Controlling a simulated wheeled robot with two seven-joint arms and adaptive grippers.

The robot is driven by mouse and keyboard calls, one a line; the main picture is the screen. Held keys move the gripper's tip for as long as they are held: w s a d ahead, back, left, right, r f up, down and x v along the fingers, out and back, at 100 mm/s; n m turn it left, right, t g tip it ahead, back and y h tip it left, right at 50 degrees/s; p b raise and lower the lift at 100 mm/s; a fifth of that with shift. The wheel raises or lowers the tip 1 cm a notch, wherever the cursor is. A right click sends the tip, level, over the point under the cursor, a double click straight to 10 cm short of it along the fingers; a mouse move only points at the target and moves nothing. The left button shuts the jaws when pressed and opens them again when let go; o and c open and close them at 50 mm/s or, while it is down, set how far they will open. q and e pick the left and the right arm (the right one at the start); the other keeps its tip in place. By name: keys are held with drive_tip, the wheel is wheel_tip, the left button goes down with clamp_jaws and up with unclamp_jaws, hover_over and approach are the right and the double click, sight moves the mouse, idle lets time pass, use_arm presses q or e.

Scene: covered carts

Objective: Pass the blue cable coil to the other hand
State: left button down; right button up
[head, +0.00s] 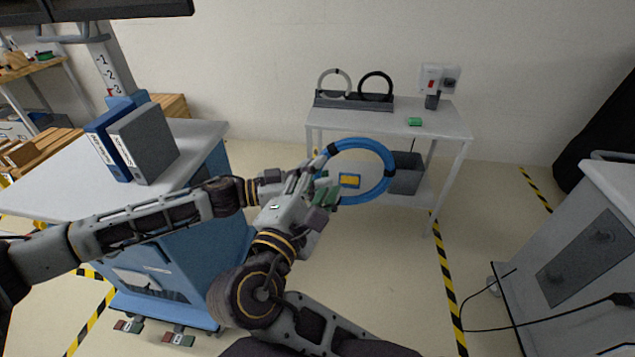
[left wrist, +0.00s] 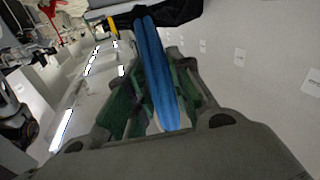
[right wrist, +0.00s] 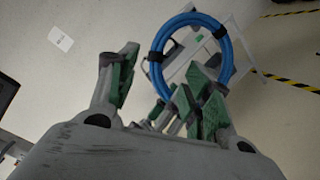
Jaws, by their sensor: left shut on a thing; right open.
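The blue cable coil (head: 386,182) is a ring with black bands, held up in front of the small white table. My left gripper (head: 318,178) is shut on the coil's near left side; in the left wrist view the coil (left wrist: 164,75) runs between the green finger pads. My right gripper (head: 312,207) is open, close beside the left one and overlapping it in the head view. In the right wrist view its fingers (right wrist: 162,90) are spread, with the coil (right wrist: 227,68) beyond them. I cannot tell whether the right fingers touch the coil.
The white table (head: 450,122) behind bears a rack with a grey coil (head: 322,80), a black coil (head: 362,83) and a green item (head: 415,122). A blue cart (head: 180,262) with binders (head: 143,142) stands left. A grey cabinet (head: 575,265) with loose cables stands right.

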sight(338, 151)
drive_tip(key=shift+x, duration=5.85)
clamp_jaws()
use_arm(q)
drive_tip(key=c, duration=1.2)
unclamp_jaws()
drive_tip(key=shift+a, duration=0.15)
drive_tip(key=shift+v, duration=5.85)
drive_tip(key=shift+w, duration=0.15)
